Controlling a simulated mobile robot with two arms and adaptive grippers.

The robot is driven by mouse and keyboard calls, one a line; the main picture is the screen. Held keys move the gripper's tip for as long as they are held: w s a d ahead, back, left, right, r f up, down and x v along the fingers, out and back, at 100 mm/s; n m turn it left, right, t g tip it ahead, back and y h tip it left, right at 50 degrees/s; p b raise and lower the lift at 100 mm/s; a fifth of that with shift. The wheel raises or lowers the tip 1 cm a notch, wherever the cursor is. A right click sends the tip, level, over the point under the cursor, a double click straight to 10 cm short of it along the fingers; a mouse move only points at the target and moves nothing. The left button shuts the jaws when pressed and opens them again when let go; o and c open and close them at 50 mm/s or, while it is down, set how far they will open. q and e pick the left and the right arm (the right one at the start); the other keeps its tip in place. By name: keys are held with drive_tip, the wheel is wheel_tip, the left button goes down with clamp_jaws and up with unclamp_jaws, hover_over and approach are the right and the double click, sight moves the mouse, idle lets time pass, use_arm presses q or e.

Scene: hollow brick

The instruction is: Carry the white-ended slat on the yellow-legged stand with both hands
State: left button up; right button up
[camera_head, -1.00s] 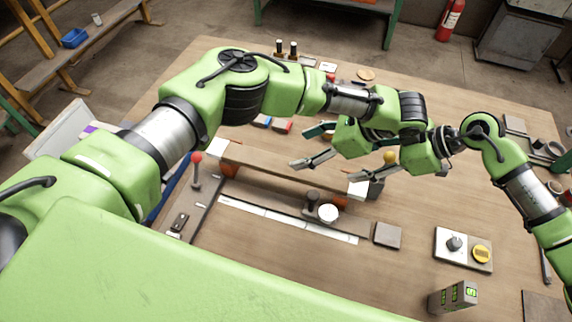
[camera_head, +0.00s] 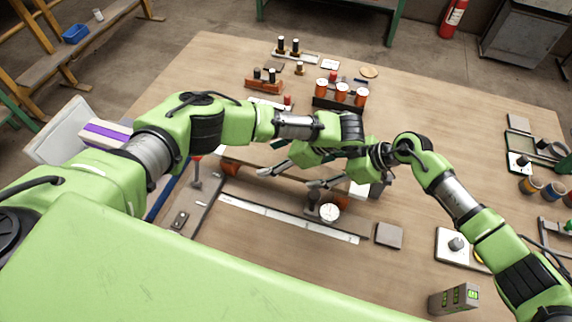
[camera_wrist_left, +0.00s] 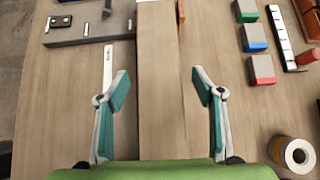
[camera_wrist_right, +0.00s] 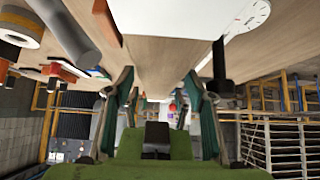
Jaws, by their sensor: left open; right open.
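The wooden slat (camera_head: 250,172) lies above the table, with an orange piece (camera_head: 231,167) beneath it. One white end (camera_head: 358,190) shows; the other is hidden by my left arm. In the left wrist view the slat (camera_wrist_left: 158,45) runs between the spread fingers of my left gripper (camera_wrist_left: 160,82), which is open with no visible contact. My right gripper (camera_wrist_right: 155,82) is open and empty; its view is upside down, with a white surface close by. In the head view the hands overlap near the slat. A yellow-legged wooden bench (camera_head: 125,20) stands on the floor, upper left.
A round white dial (camera_head: 329,212) and a long steel rule (camera_head: 270,215) lie in front of the slat. A grey block (camera_head: 389,235) is at its right. Coloured blocks (camera_wrist_left: 255,38) and a roll (camera_wrist_left: 297,152) are beside it. Several orange cylinders (camera_head: 342,92) stand behind.

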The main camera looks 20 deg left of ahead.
use_arm(q)
drive_tip(key=shift+f, duration=0.1)
use_arm(e)
drive_tip(key=shift+a, duration=0.1)
use_arm(q)
drive_tip(key=c, duration=0.8)
use_arm(e)
drive_tip(key=c, duration=0.7)
use_arm(q)
drive_tip(key=c, duration=0.6)
use_arm(e)
drive_tip(key=c, duration=0.4)
use_arm(q)
drive_tip(key=shift+c, duration=0.2)
use_arm(e)
drive_tip(key=shift+r, duration=0.1)
